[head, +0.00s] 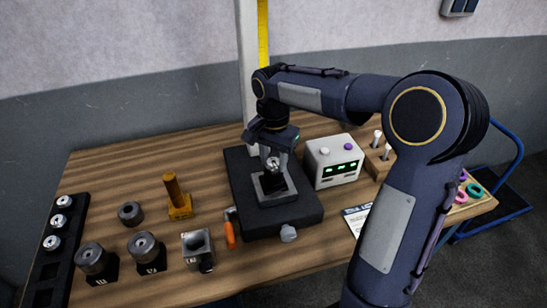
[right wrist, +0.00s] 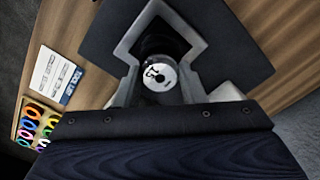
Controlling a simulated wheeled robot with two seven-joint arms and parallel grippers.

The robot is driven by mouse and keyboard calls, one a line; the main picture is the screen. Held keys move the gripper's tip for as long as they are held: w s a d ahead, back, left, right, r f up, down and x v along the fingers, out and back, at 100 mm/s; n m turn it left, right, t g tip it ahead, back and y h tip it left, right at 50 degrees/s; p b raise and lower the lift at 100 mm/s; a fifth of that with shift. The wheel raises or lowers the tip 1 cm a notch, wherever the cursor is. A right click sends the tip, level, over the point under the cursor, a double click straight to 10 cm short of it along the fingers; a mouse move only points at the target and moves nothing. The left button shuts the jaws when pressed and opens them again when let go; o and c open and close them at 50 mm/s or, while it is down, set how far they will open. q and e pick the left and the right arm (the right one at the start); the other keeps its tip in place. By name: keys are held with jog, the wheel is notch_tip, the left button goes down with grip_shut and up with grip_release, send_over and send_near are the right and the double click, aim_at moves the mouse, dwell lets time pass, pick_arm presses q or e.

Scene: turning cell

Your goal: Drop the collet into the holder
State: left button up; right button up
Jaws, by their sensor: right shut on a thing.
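The collet (head: 272,163) is a small silver piece between the fingertips of my right gripper (head: 273,160). In the right wrist view the collet (right wrist: 160,76) shows a pale round face with a dark hole and dark marks. My right gripper (right wrist: 165,88) is shut on it, above a grey square fixture (head: 264,197) on a black base. A dark round part (right wrist: 158,46), possibly the holder, shows inside the fixture just past the collet. Whether the collet touches it is not clear. My left gripper is not in view.
A black rack (head: 40,272) with several silver collets stands at the left. Grey round parts (head: 147,249), a grey block (head: 197,247) and an orange-handled tool (head: 229,234) lie in front. A white box (head: 334,161) stands right of the black base (head: 303,212).

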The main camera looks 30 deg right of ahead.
jog(key=shift+f, duration=0.45)
dwell(0.3)
jog(key=o, duration=1.1)
jog(key=shift+o, duration=0.2)
notch_tip(320, 180, up, 8)
jog(key=shift+f+b, duration=0.2)
jog(key=shift+b, duration=0.15)
jog(key=shift+r, duration=0.15)
